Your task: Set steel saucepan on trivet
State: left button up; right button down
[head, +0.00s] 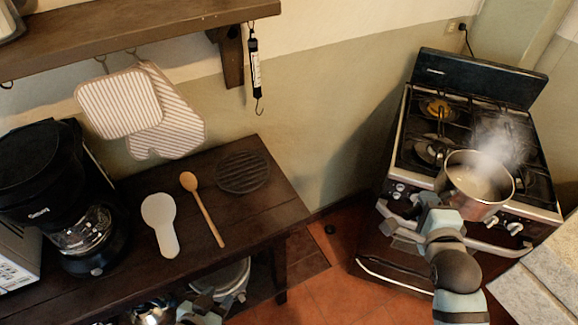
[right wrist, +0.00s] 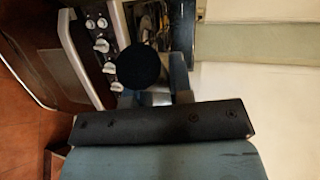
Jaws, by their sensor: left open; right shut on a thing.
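The steel saucepan (head: 482,209) is at the front right of the stove, steam rising from it. It overlaps the stove's front edge in the head view; I cannot tell whether it rests on the burner or is lifted. My right gripper (head: 428,200) is shut on its handle, which my gripper mostly hides. In the right wrist view a dark round end, apparently the handle's (right wrist: 138,67), sits at the fingers (right wrist: 155,98). The dark round trivet (head: 243,171) lies bare on the wooden table near the wall. My left gripper (head: 200,310) is open and empty at the bottom edge, partly cut off.
On the table (head: 270,215) are a wooden spoon (head: 203,208), a white spoon rest (head: 160,224) and a coffee maker (head: 70,200). Pot holders (head: 118,103) hang above. A floor gap separates table and stove (head: 400,170). A stone counter (head: 530,290) stands at right.

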aim_at(229, 190)
jog(key=k+j+u, duration=0.15)
jog(key=j+u, duration=0.5)
jog(key=j, duration=0.15)
jog(key=k+j+u, duration=0.1)
jog(key=j+u, duration=0.2)
jog(key=j, duration=0.15)
